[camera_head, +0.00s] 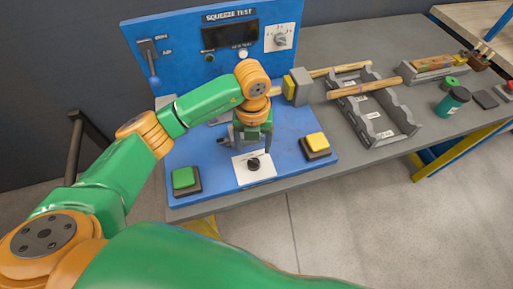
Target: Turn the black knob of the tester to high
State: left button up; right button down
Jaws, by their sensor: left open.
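The tester is a blue unit with an upright back panel (188,58) marked "SQUEEZE TEST" and a flat blue base (220,178). A small black knob (253,163) sits on a white plate (240,168) at the front middle of the base. My left gripper (253,150) points down just above and behind the knob, with its fingers apart. I cannot tell whether the fingers touch the knob. The plate's markings are too small to read and partly hidden. My right gripper is out of view.
A green button (185,177) and a yellow button (317,141) flank the knob. The panel has a dark display, a lever (149,55) and a dial (280,37). Right of the tester are a grey rack (378,128) with wooden pieces and a teal jar (453,101).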

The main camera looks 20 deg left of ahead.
aim_at(254, 160)
pick_arm(q)
jog(key=f, duration=0.2)
jog(key=s+f+p, duration=0.1)
jog(key=f, duration=0.2)
jog(key=shift+s+d+f, duration=0.1)
jog(key=shift+d+f, duration=0.05)
jog(key=shift+f, duration=0.15)
jog(key=shift+w+f, duration=0.25)
jog(key=shift+f, duration=0.15)
jog(key=shift+s, duration=0.1)
grip_shut()
